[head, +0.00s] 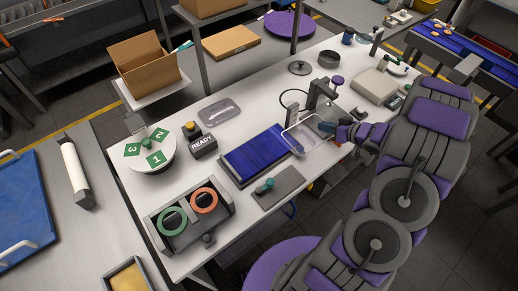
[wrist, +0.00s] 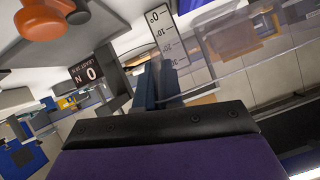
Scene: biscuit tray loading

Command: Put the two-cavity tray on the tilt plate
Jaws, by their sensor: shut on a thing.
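A clear, shallow tray (head: 301,145) hangs at the tip of my gripper (head: 341,131), over the table by the right end of the blue belt. In the wrist view the clear tray wall (wrist: 232,68) runs off to the right from the fingers of my gripper (wrist: 158,85). The gripper is shut on this tray's edge. I cannot count its cavities. A grey plate (head: 345,116) by a dark upright stand, apparently the tilt plate, lies just behind the gripper, partly hidden. A scale with degree marks (wrist: 166,38) shows close by in the wrist view.
A blue belt (head: 257,155) lies left of the held tray. Another tray (head: 220,111) lies behind it, near the READY box (head: 203,146). A dark stand (head: 318,95) rises close to the gripper. A grey pad (head: 278,188) lies in front.

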